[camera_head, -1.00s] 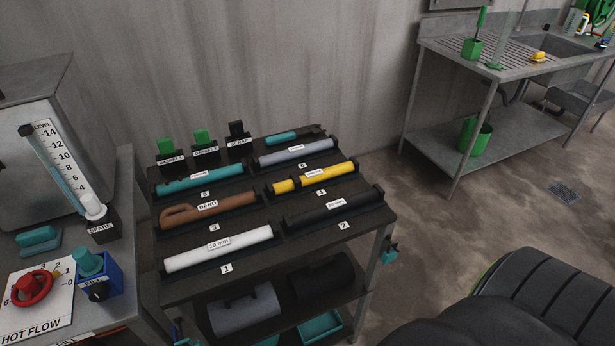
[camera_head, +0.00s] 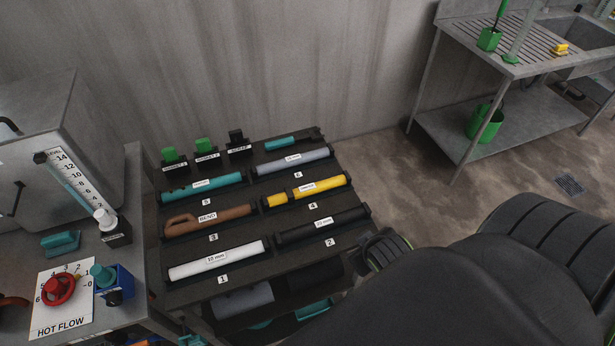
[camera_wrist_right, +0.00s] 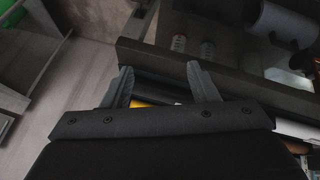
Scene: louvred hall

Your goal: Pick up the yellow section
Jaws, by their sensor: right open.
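The yellow section (camera_head: 326,185) lies in the rack slot marked 4, on the right side of the sloped rack in the head view. A short yellow piece (camera_head: 277,200) shows at its left end, past a dark band, and a white label sits on top. In the right wrist view a sliver of yellow (camera_wrist_right: 142,103) shows behind the gripper's front edge. My right gripper (camera_wrist_right: 160,80) is open, its two fingers apart with nothing held between them. In the head view my right arm reaches in from the lower right, and its end is beside the rack's right edge. My left gripper is out of view.
The rack (camera_head: 246,234) also holds a black section (camera_head: 330,223), a white one (camera_head: 215,260), a brown bend (camera_head: 210,221), a teal one (camera_head: 203,187) and a grey one (camera_head: 293,162). A steel bench (camera_head: 130,317) stands left, a sink table (camera_head: 462,33) at upper right.

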